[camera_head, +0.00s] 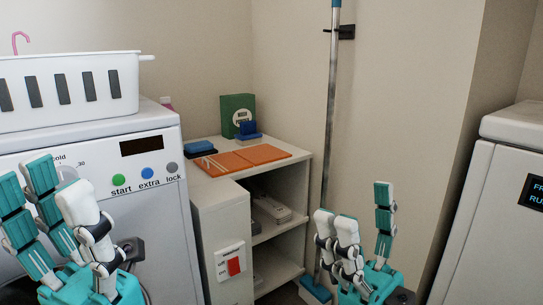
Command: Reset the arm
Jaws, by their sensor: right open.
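My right gripper (360,212) is at the bottom, right of centre. Its white and teal fingers point up and stand apart, with nothing between them. My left gripper (56,190) is at the lower left, in front of the white washing machine (150,200). Its fingers also point up and stand apart, and I see nothing held. The upper arms are out of view.
A white basket (100,110) stands on the washing machine. A low shelf unit (222,215) in the middle carries an orange folder (245,158), a green box (232,108) and blue items. A mop (330,110) leans behind my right gripper. Another white machine (500,220) stands right.

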